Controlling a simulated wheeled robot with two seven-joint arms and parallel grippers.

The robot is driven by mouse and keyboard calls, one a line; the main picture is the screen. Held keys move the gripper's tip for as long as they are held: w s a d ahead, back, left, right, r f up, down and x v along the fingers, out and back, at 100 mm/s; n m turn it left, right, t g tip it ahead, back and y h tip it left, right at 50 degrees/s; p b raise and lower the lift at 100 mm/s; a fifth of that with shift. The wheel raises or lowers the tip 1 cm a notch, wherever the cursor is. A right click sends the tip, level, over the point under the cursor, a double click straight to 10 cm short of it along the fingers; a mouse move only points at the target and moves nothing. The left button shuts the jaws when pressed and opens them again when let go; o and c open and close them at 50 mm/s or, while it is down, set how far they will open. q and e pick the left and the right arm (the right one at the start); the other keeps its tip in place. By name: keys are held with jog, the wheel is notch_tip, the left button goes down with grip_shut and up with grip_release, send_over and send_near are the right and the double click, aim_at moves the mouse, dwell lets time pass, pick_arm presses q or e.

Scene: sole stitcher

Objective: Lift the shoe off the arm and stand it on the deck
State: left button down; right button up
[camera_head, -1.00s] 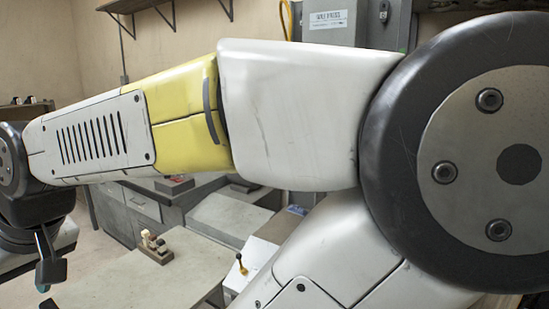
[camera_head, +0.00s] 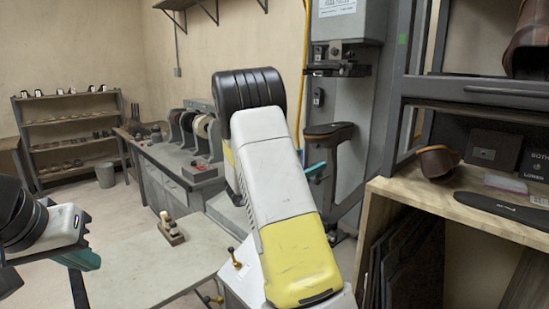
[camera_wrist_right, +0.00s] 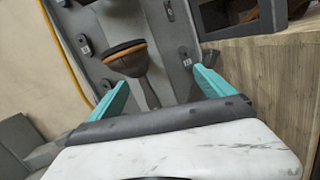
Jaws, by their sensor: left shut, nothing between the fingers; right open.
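The dark shoe (camera_head: 330,131) with an orange-brown edge sits on the arm (camera_head: 338,165) of the grey stitching machine. It also shows in the right wrist view (camera_wrist_right: 125,58), on top of the curved grey arm. My right gripper (camera_wrist_right: 163,92) is open and empty, its teal fingers apart, with the shoe ahead of them and not between them. In the head view my own right forearm hides most of that gripper; one teal finger (camera_head: 315,169) shows just below the shoe. My left gripper (camera_head: 80,264) is shut and empty at the lower left. I cannot tell which surface is the deck.
A wood-edged bench (camera_head: 415,190) at the right holds a brown shoe part (camera_head: 437,161), a black sole (camera_head: 505,210) and dark boxes. A pale table (camera_head: 130,265) carries a small wooden block with pegs (camera_head: 171,228). A shoe rack (camera_head: 75,135) stands far left.

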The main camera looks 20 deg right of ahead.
aim_at(311, 142)
jog(key=w+a+n+t, duration=0.2)
jog(key=w+n+t, duration=0.1)
jog(key=w, duration=0.1)
jog(key=shift+h, duration=0.3)
jog(key=shift+w+r+x, duration=0.1)
jog(key=shift+r+x, duration=0.05)
jog(key=shift+x, duration=2.25)
jog(key=shift+w+r+x, duration=0.15)
jog(key=shift+x, duration=2.25)
jog(key=shift+a, duration=0.2)
jog(key=c, duration=1.8)
jog(key=shift+r, duration=0.25)
jog(key=shift+s+a, duration=0.1)
jog(key=shift+a, duration=0.05)
